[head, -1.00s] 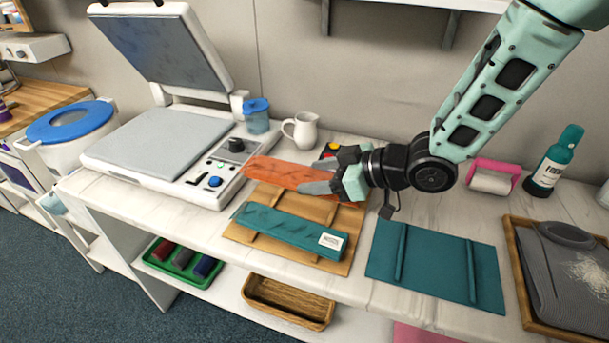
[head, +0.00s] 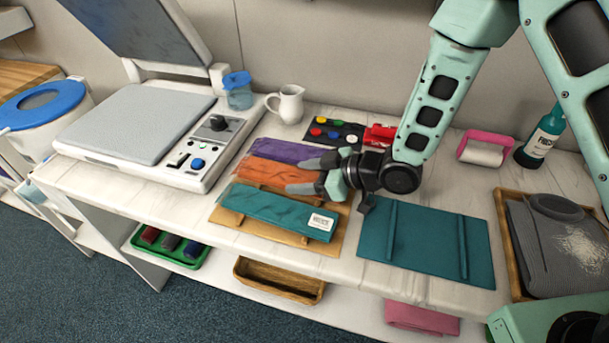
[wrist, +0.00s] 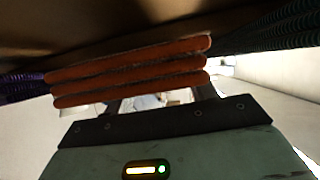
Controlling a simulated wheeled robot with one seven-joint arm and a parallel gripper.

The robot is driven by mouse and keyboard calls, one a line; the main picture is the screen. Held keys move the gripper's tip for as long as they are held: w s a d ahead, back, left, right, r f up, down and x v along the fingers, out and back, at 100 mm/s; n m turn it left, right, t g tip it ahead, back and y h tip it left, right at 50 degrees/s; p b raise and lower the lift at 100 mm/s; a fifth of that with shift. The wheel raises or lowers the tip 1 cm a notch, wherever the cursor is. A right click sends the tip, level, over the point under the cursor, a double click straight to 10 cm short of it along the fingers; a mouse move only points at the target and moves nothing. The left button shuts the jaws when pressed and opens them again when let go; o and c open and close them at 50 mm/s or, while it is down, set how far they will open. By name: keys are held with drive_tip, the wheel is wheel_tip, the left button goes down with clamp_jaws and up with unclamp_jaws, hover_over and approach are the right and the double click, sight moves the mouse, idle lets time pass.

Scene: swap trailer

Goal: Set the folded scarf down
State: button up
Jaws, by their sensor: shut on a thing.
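My gripper (head: 303,176) is shut on the folded orange scarf (head: 266,172). In the head view the orange scarf is over the wooden board (head: 224,220), between a folded purple scarf (head: 284,151) behind and a folded teal scarf (head: 272,208) with a white label in front. In the wrist view the orange scarf's stacked folds (wrist: 130,72) show right by the brown board surface, with purple (wrist: 22,90) at the left and dark ribbed folds (wrist: 265,38) at the right. Whether the orange scarf touches the board, I cannot tell.
A teal panel with two strips (head: 425,240) lies right of the board. A heat press (head: 140,125) stands left. A white pitcher (head: 289,104) and a dark tray of coloured pieces (head: 333,130) stand behind. A wooden tray with grey cloth (head: 508,240) is at the far right.

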drive_tip(key=shift+f, duration=0.2)
drive_tip(key=shift+f, duration=0.2)
drive_tip(key=o, duration=1)
drive_tip(key=shift+r, duration=0.1)
drive_tip(key=shift+r, duration=0.1)
